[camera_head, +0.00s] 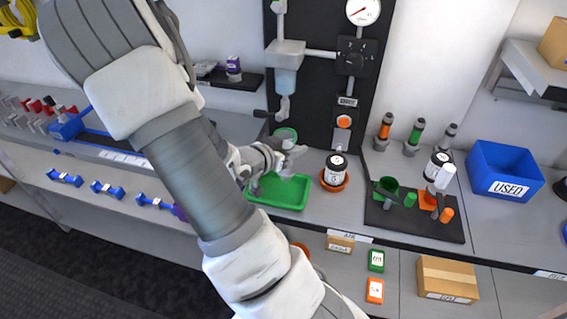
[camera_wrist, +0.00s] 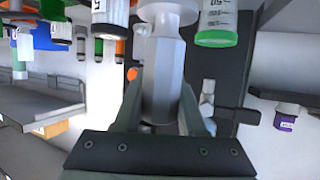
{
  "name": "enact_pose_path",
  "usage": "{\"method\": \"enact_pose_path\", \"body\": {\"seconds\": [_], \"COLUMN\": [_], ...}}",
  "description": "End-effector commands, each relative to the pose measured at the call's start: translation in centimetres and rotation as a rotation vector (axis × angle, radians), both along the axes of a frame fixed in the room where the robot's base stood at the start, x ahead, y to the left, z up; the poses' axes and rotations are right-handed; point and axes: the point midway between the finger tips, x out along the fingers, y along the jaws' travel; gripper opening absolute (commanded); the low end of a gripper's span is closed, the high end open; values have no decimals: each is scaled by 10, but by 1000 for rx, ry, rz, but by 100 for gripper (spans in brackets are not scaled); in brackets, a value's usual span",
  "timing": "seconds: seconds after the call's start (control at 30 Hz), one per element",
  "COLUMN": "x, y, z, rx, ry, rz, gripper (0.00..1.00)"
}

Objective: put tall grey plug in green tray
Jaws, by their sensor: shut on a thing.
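The tall grey plug (camera_wrist: 163,80) is a pale grey, many-sided post with a wider round end. In the wrist view it stands between the two fingers of my gripper (camera_wrist: 160,118), which are shut on it. In the head view my gripper (camera_head: 280,158) is over the back part of the green tray (camera_head: 283,206), and the plug is hard to tell from the fingers there. The tray lies on the grey counter. My arm hides part of its left side. I cannot tell how high the plug is above the tray.
A white jar (camera_head: 335,169) on an orange base stands right of the tray. A green-topped container (camera_head: 285,134) is behind it. A black board (camera_head: 415,217) with cups and plugs lies further right, near a blue bin (camera_head: 504,170). A black gauge panel (camera_head: 320,70) rises behind.

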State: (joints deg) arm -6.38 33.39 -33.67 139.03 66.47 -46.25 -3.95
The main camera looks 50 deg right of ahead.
Motion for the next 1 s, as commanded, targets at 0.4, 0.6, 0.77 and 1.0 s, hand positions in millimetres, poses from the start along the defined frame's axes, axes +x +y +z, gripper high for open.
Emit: {"method": "enact_pose_path", "body": {"seconds": [0.4, 0.6, 0.77, 1.0], "x": [16, 16, 16, 16], "y": [15, 15, 15, 15], "z": [-40, -54, -53, -56], "rx": [-1, -1, -1, -1], "ry": [4, 0, -1, -1], "rz": [-2, -1, 0, 0], "gripper": [0, 0, 0, 47]}}
